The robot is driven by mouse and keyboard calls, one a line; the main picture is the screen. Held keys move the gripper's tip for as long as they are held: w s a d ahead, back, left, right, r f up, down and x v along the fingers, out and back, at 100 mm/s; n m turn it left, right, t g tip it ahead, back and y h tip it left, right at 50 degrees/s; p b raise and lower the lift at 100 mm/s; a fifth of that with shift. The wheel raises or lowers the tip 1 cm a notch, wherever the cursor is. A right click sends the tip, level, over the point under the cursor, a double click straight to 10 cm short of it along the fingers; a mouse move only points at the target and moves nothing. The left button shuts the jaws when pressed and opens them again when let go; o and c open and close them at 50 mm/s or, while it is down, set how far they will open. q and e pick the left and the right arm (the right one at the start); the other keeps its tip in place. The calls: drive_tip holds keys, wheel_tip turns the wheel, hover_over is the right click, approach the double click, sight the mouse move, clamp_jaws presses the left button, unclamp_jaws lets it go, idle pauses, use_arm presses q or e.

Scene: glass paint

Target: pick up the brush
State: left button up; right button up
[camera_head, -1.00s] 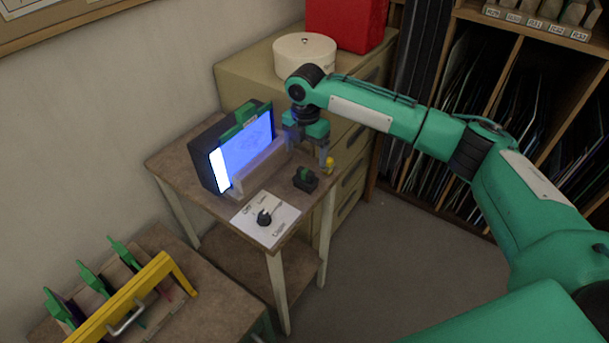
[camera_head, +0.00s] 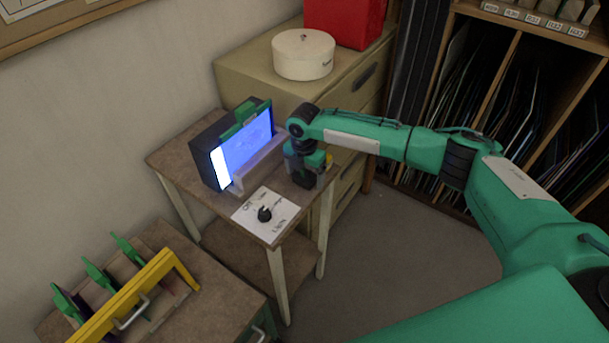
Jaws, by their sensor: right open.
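My right gripper (camera_head: 304,173) is open and points down over the right side of the small wooden table (camera_head: 222,207). Its fingers are at a small dark block with a green part (camera_head: 303,180), which may hold the brush. The fingers partly hide this block, and I cannot tell whether they touch it. No brush can be made out clearly. My left gripper is out of view.
A lit screen (camera_head: 243,146) in a dark box stands at the table's back left. A white sheet (camera_head: 278,224) with a black knob (camera_head: 264,214) lies in front. A drawer cabinet (camera_head: 259,84) stands behind. A yellow-handled rack (camera_head: 125,300) is lower left.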

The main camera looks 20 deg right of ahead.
drive_tip(key=c, duration=1)
drive_tip(key=shift+c, duration=0.3)
wheel_tip(320, 180, up, 20)
drive_tip(key=b, duration=0.3)
drive_tip(key=shift+b, duration=0.3)
